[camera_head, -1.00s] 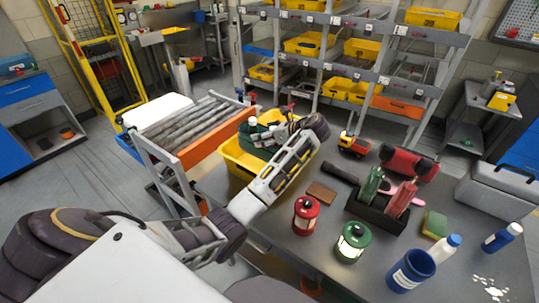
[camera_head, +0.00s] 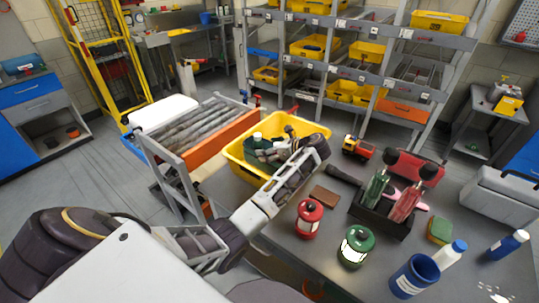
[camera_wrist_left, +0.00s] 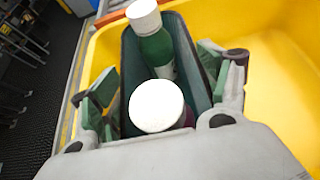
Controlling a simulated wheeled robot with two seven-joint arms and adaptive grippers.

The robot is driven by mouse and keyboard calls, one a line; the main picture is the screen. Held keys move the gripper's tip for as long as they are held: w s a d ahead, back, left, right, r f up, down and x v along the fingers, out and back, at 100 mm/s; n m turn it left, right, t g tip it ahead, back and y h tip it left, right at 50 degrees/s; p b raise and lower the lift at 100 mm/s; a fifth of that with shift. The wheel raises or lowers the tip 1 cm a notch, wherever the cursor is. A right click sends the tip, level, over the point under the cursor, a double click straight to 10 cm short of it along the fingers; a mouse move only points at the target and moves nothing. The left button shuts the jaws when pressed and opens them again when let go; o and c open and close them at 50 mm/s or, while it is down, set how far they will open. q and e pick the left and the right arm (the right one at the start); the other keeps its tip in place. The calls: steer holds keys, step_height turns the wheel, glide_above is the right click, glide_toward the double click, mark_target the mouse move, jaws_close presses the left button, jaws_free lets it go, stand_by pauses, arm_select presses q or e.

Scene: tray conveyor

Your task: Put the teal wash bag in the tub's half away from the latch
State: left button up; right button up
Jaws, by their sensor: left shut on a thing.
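The teal wash bag (camera_head: 262,156) is held in my left gripper (camera_head: 281,150), within the outline of the yellow tub (camera_head: 236,165). The bag sits toward the tub's left part in the head view. In the left wrist view the bag (camera_wrist_left: 190,65) is upright between the green-padded fingers of my left gripper (camera_wrist_left: 158,88). A green bottle with a white cap and another white-topped container stand in it. The yellow tub (camera_wrist_left: 275,70) has bare floor to the right of the bag. Whether the bag touches the tub floor is unclear. I cannot make out the latch. My right gripper is out of view.
A roller conveyor (camera_head: 200,125) stands left of the tub. A shelf rack stands behind.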

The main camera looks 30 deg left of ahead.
arm_select(q)
steer(key=shift+f, duration=1.25)
steer(key=o, duration=1.4)
steer(key=shift+f, duration=0.1)
steer(key=v, duration=1.2)
steer(key=shift+b, duration=0.3)
